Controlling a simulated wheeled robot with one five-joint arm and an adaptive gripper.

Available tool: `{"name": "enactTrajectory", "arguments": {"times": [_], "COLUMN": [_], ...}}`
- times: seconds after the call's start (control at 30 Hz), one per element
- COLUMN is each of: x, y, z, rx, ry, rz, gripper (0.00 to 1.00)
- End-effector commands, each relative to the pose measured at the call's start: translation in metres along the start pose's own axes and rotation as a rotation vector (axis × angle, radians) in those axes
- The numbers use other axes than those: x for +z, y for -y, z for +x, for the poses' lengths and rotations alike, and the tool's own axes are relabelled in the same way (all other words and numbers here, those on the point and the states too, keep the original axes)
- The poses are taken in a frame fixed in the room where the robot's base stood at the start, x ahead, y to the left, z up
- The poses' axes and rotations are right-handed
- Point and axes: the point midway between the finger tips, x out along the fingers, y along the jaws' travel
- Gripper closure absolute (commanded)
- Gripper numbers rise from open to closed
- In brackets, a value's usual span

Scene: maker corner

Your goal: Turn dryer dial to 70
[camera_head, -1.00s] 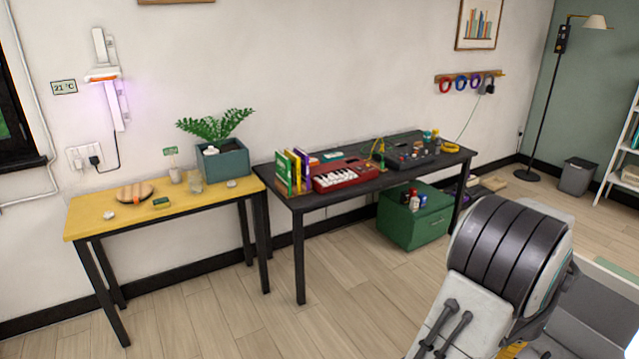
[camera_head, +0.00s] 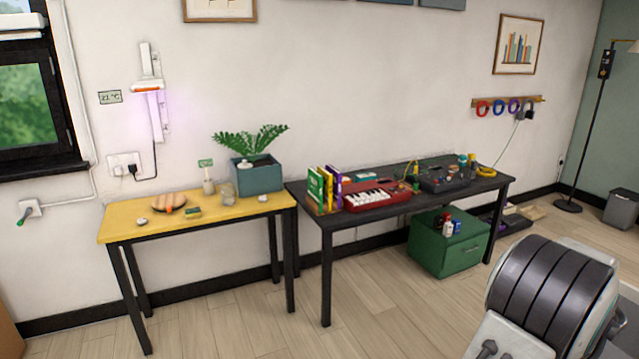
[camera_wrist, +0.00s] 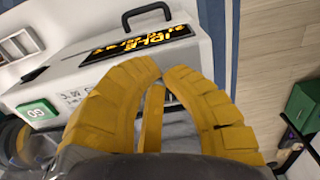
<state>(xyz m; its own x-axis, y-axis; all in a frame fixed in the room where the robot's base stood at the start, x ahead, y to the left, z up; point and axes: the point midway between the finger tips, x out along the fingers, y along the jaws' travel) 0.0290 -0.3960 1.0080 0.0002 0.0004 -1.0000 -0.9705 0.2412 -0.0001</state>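In the wrist view, a white machine (camera_wrist: 75,100) fills the left and upper middle. It has a black display (camera_wrist: 140,43) with orange characters that appear upside down, and a green square label or readout (camera_wrist: 38,113). It may be the dryer; I cannot make out a dial or its setting. My gripper (camera_wrist: 164,72) is in front of this machine, with its yellow curved fingers' tips together and nothing seen between them. The fingers hide part of the machine's face. In the head view no dryer is recognisable and the gripper does not show.
A black handle (camera_wrist: 147,15) sits atop the machine. A green cabinet (camera_wrist: 302,105) is at the wrist view's right edge. In the head view, a yellow table (camera_head: 115,232) and a black table (camera_head: 330,222) line the wall, with a green cabinet (camera_head: 440,250) beneath. Wooden floor (camera_head: 380,310) in front is clear.

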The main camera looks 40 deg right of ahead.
Motion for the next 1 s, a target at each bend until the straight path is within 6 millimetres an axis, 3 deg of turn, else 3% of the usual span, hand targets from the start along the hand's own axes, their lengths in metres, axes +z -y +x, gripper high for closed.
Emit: {"name": "enactTrajectory", "arguments": {"times": [0.2, 1.0], "x": [0.000, 0.000], "y": [0.000, 0.000], "z": [0.016, 0.019], "rx": [0.000, 0.002], "ry": [0.000, 0.011], "rz": [0.000, 0.000], "gripper": [1.00, 1.00]}}
